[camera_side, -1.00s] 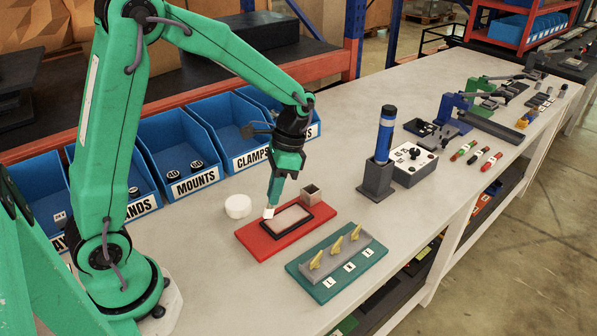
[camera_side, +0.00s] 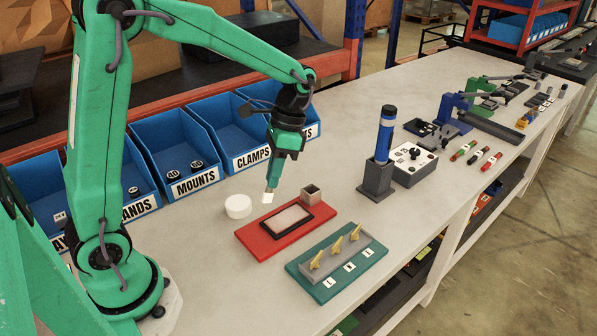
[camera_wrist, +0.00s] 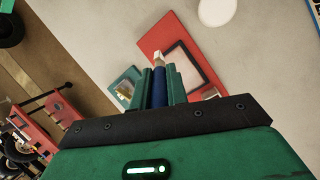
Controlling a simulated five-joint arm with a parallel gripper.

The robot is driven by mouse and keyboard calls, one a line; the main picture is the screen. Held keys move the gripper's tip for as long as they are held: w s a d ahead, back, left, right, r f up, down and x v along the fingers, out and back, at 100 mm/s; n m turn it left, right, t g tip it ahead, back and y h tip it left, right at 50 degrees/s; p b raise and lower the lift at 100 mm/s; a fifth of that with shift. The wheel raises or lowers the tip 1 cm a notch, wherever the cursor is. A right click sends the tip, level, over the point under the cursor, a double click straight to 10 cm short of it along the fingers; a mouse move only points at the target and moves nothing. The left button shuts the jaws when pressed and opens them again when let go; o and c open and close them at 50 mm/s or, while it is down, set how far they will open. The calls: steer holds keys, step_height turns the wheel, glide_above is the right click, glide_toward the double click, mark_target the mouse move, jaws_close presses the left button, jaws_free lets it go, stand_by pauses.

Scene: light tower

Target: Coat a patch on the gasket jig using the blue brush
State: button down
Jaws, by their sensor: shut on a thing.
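The gasket jig is a red plate (camera_side: 262,245) with a black frame around a pale pad (camera_side: 287,217). It lies on the bench, and it also shows in the wrist view (camera_wrist: 151,43). My gripper (camera_side: 273,181) points down above the jig's back left part. In the wrist view, my gripper (camera_wrist: 161,72) is shut on the blue brush (camera_wrist: 160,84), with the blue handle between the green fingers. The brush's pale tip (camera_side: 267,196) hangs free, apart from the plate as far as I can see. I cannot make out any coating on the pad.
A small square open holder (camera_side: 311,194) stands at the jig's back right. A white round disc (camera_side: 238,206) lies to its left. A teal board with yellow clamps (camera_side: 338,262) sits in front. A blue cylinder in a grey stand (camera_side: 385,135) is on the right. Blue bins (camera_side: 176,150) line the back.

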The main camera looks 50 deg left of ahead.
steer(key=shift+f, duration=0.1)
stand_by(0.4)
steer(key=shift+f, duration=3.4)
steer(key=shift+w+f, duration=0.65)
steer(key=shift+w, duration=4.6)
steer(key=shift+s, duration=5.15)
steer(key=shift+s+r, duration=0.15)
steer(key=shift+r, duration=4)
